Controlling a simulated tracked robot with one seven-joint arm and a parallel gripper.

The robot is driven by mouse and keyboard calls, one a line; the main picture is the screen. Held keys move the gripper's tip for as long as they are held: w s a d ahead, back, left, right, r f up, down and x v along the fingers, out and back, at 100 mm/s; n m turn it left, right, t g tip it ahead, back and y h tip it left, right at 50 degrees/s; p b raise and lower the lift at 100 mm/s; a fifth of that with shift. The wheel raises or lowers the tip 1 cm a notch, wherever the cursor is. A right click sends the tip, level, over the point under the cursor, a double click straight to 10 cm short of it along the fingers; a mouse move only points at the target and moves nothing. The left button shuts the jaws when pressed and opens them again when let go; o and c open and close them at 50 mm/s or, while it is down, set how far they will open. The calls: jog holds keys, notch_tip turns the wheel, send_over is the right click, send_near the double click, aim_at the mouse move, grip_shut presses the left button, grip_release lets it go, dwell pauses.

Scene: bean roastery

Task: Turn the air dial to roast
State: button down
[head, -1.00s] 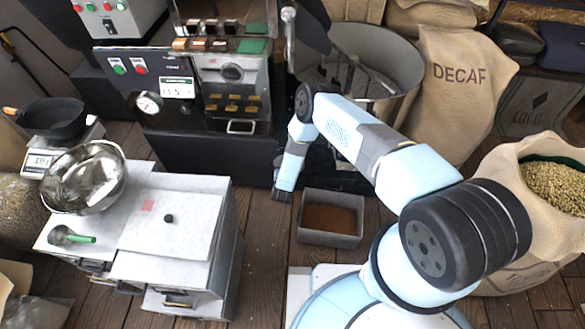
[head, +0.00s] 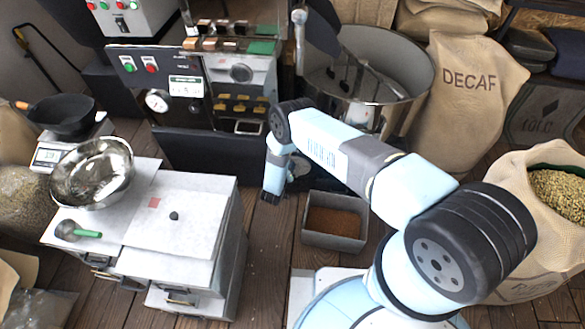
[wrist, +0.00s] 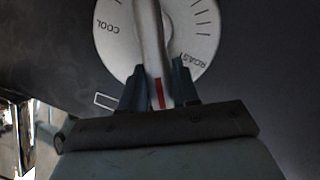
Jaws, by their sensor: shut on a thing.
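The air dial (wrist: 188,25) is a pale round plate on a dark panel in the wrist view. COOL is printed on its left and ROAST on its lower right. A pale bar handle with a red mark (wrist: 160,93) crosses it. The red end points down in the picture, between the two words and nearer to ROAST. My gripper (wrist: 159,75) has its two dark fingers on either side of the handle, shut on it.
The roaster's control panel (head: 128,62) is at the back left, with a round steel cooling drum (head: 425,80) beside it. A grey bin (head: 335,241) of brown grounds is on the floor near my arm. A white cabinet (head: 190,215) with a steel bowl (head: 90,190) stands left. Sacks line the right.

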jog(key=shift+s+a+f, duration=0.1)
jog(key=shift+s+f, duration=0.05)
jog(key=shift+s, duration=0.1)
jog(key=c, duration=0.9)
grip_release()
jog(key=shift+w, duration=0.1)
